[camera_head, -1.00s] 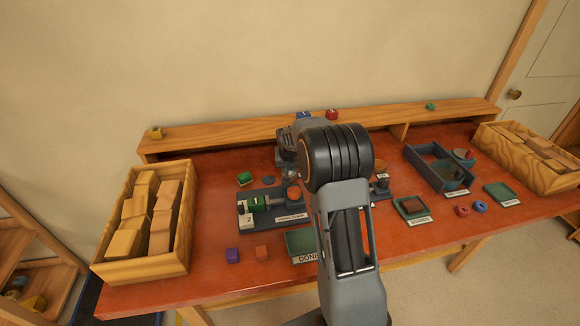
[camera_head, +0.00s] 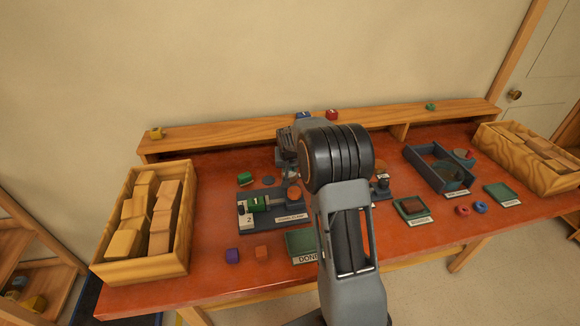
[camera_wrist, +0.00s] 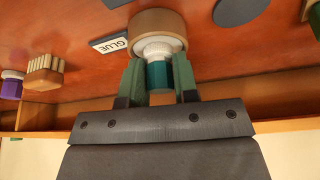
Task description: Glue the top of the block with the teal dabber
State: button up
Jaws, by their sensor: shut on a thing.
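My gripper (camera_wrist: 160,85) is shut on the teal dabber (camera_wrist: 158,76), its two green fingers on either side of the teal body. The dabber's white collar (camera_wrist: 156,50) meets a round tan wooden piece (camera_wrist: 158,22); I cannot tell whether it rests in it or is just in front of it. A GLUE label (camera_wrist: 110,44) lies beside it. In the head view a clamp fixture (camera_head: 272,219) holds a green piece (camera_head: 258,202) near a white tag marked 2. I cannot tell which piece is the block. My arm hides the dabber there.
A wooden crate of blocks (camera_head: 183,252) stands at the left and another (camera_head: 550,185) at the far right. A green DONE tray (camera_head: 300,242) lies in front. A raised shelf (camera_head: 220,135) runs along the back.

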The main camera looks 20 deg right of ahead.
jog(key=shift+r+p, duration=2)
jog(key=shift+r, duration=1.45)
